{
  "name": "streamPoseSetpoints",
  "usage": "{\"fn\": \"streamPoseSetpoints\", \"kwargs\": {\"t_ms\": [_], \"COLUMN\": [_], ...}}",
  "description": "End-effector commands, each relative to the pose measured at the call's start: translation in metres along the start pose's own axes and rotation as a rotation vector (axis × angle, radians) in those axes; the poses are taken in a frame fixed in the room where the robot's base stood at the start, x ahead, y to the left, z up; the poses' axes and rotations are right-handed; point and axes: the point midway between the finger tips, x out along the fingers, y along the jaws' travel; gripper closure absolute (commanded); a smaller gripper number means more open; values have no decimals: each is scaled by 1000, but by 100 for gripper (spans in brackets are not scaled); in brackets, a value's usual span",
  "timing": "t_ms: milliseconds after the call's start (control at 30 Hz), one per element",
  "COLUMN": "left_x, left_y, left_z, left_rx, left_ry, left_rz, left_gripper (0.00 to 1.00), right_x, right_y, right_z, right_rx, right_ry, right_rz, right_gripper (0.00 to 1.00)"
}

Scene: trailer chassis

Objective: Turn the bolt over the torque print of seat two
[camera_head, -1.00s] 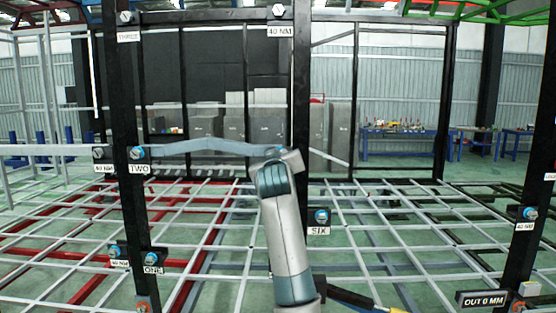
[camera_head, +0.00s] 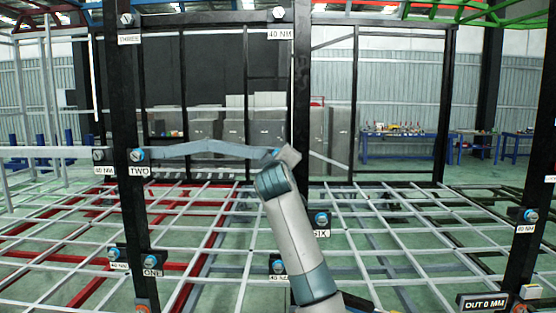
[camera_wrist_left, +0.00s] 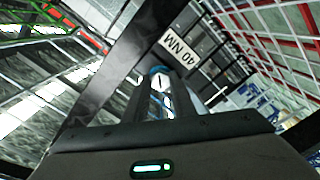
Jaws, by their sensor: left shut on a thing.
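A grey brace bar (camera_head: 205,147) runs between two black posts. Its left end has a blue-ringed bolt (camera_head: 137,155) by the TWO print (camera_head: 139,171). My left gripper (camera_head: 272,154) is at its right end, against the middle post. In the left wrist view, a blue-ringed bolt head (camera_wrist_left: 160,77) with a dark line on its pale face sits between the fingers, beside a 40 NM print (camera_wrist_left: 178,51). My left gripper (camera_wrist_left: 161,100) is shut on that bolt. In the head view my gripper and wrist hide this bolt and print. My right gripper is out of view.
The middle post (camera_head: 302,100) stands at my gripper. Below are the SIX print (camera_head: 323,233), partly covered by my arm, and its bolt (camera_head: 321,218). Another bolt (camera_head: 98,155) with a 40 NM print is left of TWO. A pale grid (camera_head: 420,230) spreads behind.

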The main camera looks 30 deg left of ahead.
Motion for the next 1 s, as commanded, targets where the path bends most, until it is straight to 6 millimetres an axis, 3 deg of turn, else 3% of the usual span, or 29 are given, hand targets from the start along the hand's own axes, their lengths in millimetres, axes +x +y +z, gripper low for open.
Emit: {"fn": "streamPoseSetpoints", "kwargs": {"t_ms": [200, 233, 300, 733, 1000], "left_x": [0, 0, 0, -4, -32], "left_y": [4, 4, 4, 1, -1], "left_z": [-2, -2, -2, 0, 2], "left_rx": [0, 0, 0, 1, 0], "left_ry": [3, 3, 2, 0, 1], "left_rz": [7, 7, 6, 3, 4], "left_gripper": [99, 72, 58, 58, 58], "right_x": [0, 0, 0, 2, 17], "right_y": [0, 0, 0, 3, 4], "right_z": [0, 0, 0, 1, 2], "right_rx": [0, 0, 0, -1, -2], "right_ry": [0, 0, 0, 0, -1], "right_rz": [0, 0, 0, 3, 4], "right_gripper": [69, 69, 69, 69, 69]}}
